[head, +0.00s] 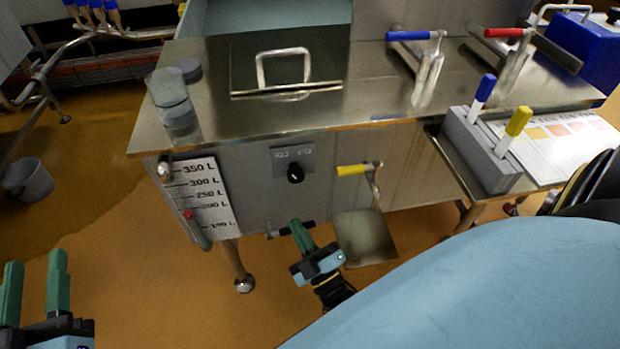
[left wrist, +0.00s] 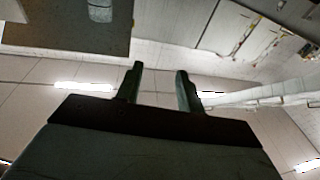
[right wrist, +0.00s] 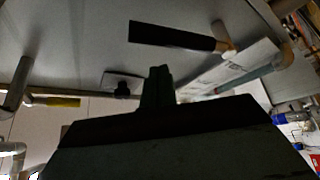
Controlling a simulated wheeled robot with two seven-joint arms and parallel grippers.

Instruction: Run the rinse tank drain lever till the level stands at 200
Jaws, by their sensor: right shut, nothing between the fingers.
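The steel tank (head: 265,180) carries a level gauge (head: 210,195) on its front left, marked from 350 L downward. The gauge's red marker (head: 188,214) sits close to the 200 L mark, seemingly slightly below it. A black-handled lever (head: 275,236) is low on the tank front, partly hidden behind my right gripper (head: 298,226). The lever's black handle (right wrist: 172,36) also shows in the right wrist view, apart from the fingertips. My right gripper is shut and empty beside the lever; contact cannot be told. My left gripper (head: 36,262) is open and empty at the lower left.
A black knob (head: 295,174) and a yellow-handled lever (head: 354,169) are on the tank front. Blue (head: 408,36) and red (head: 503,32) handled levers stand on top. A grey bucket (head: 28,180) is at left.

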